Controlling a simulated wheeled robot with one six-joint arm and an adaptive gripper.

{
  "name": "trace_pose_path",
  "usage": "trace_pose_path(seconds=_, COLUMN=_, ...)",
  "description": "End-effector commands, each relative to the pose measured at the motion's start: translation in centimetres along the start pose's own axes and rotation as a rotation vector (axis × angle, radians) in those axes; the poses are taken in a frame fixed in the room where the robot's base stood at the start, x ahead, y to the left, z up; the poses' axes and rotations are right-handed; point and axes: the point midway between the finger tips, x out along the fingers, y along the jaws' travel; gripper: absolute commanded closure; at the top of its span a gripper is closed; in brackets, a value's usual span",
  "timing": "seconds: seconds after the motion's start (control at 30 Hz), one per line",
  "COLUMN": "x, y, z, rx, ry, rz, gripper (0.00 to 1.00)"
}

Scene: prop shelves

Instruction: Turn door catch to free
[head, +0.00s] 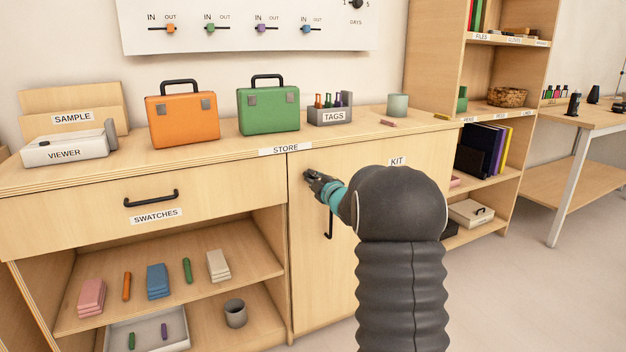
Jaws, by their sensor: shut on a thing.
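The KIT cupboard door (312,275) is shut in the head view, below the right part of the counter. My gripper (312,179) is at the door's upper left corner, near its left edge. Its dark fingers are shut on the door catch, which they hide almost wholly, so I cannot tell which way the catch is turned. A black vertical door handle (330,226) shows just below my gripper. My arm covers the middle and right of the door.
An orange case (183,120), a green case (268,110) and a TAGS holder (331,116) stand on the counter above. The SWATCHES drawer (221,210) is shut left of the door. Open floor lies at the right.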

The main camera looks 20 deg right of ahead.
Motion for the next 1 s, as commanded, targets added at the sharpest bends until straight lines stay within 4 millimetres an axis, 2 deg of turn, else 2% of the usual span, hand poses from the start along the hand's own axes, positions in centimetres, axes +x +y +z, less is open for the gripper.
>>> trace_pose_path(seconds=1.0, x=0.0, y=0.01, z=0.0, rx=0.931, ry=-0.001, rz=-0.001, gripper=1.0)
